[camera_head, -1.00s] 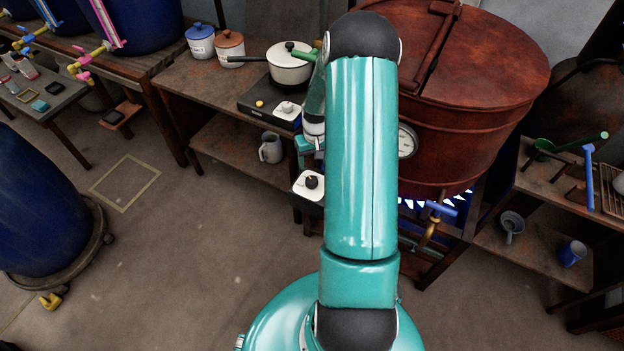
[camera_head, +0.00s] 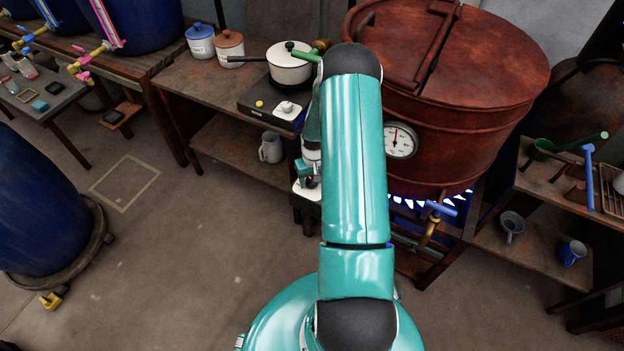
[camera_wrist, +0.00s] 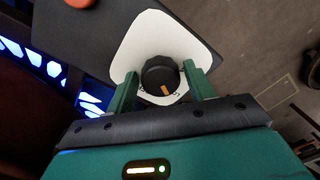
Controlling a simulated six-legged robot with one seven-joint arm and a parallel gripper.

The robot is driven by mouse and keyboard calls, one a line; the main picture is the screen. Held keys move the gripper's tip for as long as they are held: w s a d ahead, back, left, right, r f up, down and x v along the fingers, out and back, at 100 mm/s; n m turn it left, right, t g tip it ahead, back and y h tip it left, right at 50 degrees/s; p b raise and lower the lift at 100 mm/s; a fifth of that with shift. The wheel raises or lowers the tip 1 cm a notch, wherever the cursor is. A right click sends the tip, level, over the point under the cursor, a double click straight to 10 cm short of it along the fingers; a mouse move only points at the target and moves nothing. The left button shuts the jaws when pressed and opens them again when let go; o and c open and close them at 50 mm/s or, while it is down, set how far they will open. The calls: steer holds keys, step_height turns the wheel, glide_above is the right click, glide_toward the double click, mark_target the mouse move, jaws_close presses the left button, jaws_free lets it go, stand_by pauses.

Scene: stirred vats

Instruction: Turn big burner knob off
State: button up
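The big burner knob (camera_wrist: 158,76) is black with an orange pointer mark and sits on a white plate (camera_wrist: 192,48) in the wrist view. The mark points toward the bottom of that picture, slightly right. My gripper (camera_wrist: 160,77) is open, with one green finger on each side of the knob and a visible gap to it. In the head view my gripper (camera_head: 306,174) is over the white plate (camera_head: 308,194) and hides the knob. Blue-white flames (camera_head: 412,197) show under the big red-brown vat (camera_head: 450,130).
A small hotplate (camera_head: 268,108) with its own knob carries a white pot (camera_head: 290,68) on the bench to the left. A dial gauge (camera_head: 400,141) and a blue-handled tap (camera_head: 435,210) are on the vat. A red button (camera_wrist: 80,3) shows near the knob.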

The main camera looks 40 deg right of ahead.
steer(key=c, duration=0.7)
steer(key=shift+m, duration=0.3)
steer(key=m, duration=0.5)
steer(key=shift+a, duration=0.1)
steer(key=m, duration=0.6)
steer(key=shift+m, duration=0.3)
steer(key=o, duration=1)
steer(key=shift+r, duration=0.1)
step_height(320, 180, up, 14)
steer(key=shift+s+f, duration=0.2)
steer(key=shift+s, duration=0.05)
